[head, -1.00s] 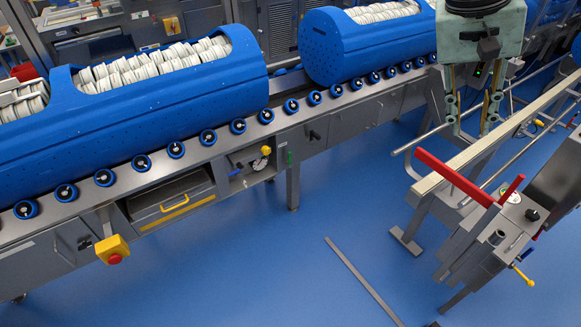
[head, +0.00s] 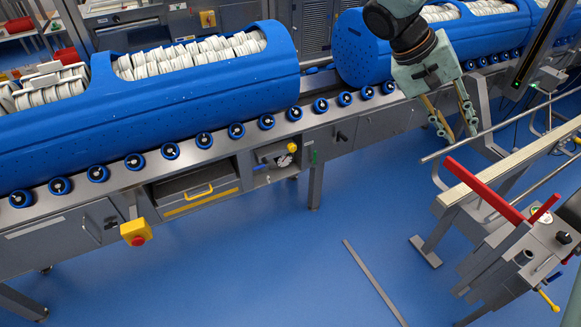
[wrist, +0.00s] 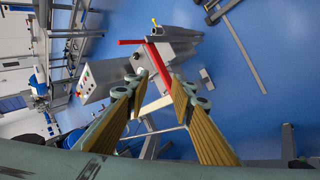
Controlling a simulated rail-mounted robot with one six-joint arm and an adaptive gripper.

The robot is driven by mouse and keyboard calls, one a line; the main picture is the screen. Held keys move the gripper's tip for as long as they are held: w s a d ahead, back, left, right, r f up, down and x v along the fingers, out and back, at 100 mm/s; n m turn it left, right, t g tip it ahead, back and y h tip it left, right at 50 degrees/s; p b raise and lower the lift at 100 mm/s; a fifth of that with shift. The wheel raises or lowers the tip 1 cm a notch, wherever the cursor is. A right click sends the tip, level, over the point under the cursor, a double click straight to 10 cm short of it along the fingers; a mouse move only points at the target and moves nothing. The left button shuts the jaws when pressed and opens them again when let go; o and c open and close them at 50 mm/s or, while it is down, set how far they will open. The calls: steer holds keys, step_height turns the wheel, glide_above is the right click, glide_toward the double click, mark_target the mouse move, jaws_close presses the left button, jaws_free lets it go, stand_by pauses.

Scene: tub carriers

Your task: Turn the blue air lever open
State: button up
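The blue air lever (head: 262,166) is a small blue handle in an open recess in the front of the conveyor frame, left of a round gauge (head: 283,160) and a yellow knob (head: 292,147). It lies about level; its exact angle is too small to tell. My gripper (head: 456,127) hangs well to the right of the lever, above the floor and in front of the conveyor. Its two fingers are apart with nothing between them, also in the wrist view (wrist: 155,88). I cannot make out the lever in the wrist view.
Blue tubs (head: 200,98) with white discs rest on the roller conveyor. A yellow-and-red stop button (head: 135,232) and a drawer (head: 192,192) are left of the lever. A grey stand with red handles (head: 483,190) is at right. The blue floor (head: 290,265) before the conveyor is mostly clear.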

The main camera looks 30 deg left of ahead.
steer(key=w+a+f+n+t+h, duration=0.1)
steer(key=w+a+f+n+t, duration=0.3)
steer(key=a+f, duration=0.6)
steer(key=w+a+f+n+t+h, duration=0.1)
steer(key=w+a+f+t+h, duration=0.15)
steer(key=w+a+f, duration=0.8)
steer(key=n+t+y, duration=1)
steer(key=n+y, duration=0.1)
steer(key=y, duration=0.4)
glide_toward(259, 168)
steer(key=a+v, duration=0.1)
steer(key=v, duration=0.2)
steer(key=shift+s+d+f, duration=0.15)
steer(key=shift+s+d, duration=0.05)
steer(key=shift+d, duration=0.15)
steer(key=shift+b+x, duration=1.1)
steer(key=shift+x, duration=5.85)
